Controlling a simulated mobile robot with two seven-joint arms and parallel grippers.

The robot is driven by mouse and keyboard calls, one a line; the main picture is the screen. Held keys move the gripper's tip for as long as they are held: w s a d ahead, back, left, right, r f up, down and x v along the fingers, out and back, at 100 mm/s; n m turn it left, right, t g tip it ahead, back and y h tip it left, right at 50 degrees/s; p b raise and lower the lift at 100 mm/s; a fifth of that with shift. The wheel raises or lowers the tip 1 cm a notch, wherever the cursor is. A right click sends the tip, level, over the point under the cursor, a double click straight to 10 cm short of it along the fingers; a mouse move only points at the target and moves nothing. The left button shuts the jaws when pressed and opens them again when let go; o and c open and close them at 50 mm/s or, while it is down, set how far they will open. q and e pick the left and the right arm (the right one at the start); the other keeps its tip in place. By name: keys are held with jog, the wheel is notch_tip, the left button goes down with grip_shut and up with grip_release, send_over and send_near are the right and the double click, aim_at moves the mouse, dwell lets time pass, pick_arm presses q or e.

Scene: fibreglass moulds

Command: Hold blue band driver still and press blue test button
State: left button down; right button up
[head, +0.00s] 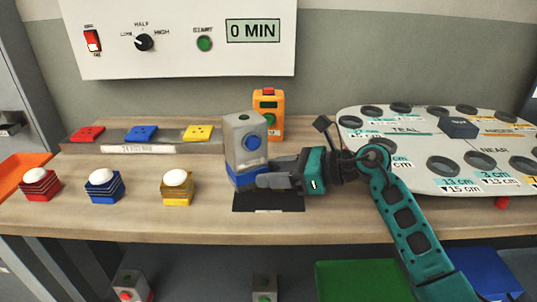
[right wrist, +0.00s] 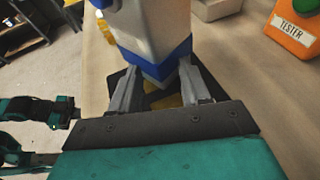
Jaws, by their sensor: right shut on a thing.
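My right gripper (head: 258,181) is shut on the blue band from the right. In the right wrist view the two fingers (right wrist: 163,92) flank the driver's blue band (right wrist: 152,62). The left gripper's fingers show in neither view.
An orange tester (head: 268,113) with a red top stands behind the driver. Red, blue and yellow blocks with white domes (head: 104,186) stand to the left. A rack with coloured plates (head: 141,134) is behind them. A white board with round holes (head: 440,150) is at right.

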grip_shut()
